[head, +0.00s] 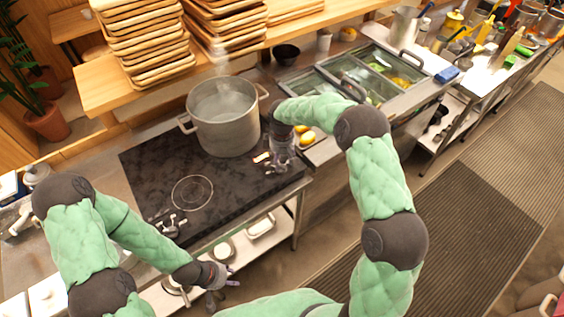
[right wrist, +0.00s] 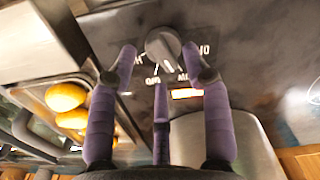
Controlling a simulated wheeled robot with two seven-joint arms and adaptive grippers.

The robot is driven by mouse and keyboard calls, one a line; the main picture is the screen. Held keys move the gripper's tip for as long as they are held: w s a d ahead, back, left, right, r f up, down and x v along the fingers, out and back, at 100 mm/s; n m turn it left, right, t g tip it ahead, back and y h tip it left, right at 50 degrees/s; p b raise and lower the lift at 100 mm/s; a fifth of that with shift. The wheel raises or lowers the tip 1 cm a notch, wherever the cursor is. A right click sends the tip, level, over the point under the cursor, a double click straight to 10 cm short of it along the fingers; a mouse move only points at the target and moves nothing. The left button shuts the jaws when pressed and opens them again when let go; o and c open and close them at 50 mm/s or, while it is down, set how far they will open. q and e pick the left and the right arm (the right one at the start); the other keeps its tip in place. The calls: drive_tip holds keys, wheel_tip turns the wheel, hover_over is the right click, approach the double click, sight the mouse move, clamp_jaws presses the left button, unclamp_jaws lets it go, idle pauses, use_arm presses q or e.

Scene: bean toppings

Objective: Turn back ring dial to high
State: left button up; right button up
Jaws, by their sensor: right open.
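The back ring dial (right wrist: 163,45) is a dark grey round knob with a raised grip and printed lettering around it. It shows in the right wrist view; my gripper hides it in the head view. My right gripper (head: 281,163) is open at the cooktop's right end. In its wrist view its purple fingers (right wrist: 160,58) are spread, their tips on either side of the dial; contact is unclear. A large steel pot (head: 224,122) covers the back ring of the black cooktop (head: 145,165). My left gripper (head: 222,284) hangs in front of the counter, fingers apart and empty.
A lit orange indicator (right wrist: 187,93) lies beside the dial. The front ring (head: 192,192) is bare, with another dial (head: 170,223) near it. Yellow-orange round items (head: 306,136) sit in a tray to the right. Stacked wooden trays (head: 145,45) stand behind.

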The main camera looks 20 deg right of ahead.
drive_tip(key=shift+f, duration=0.9)
clamp_jaws()
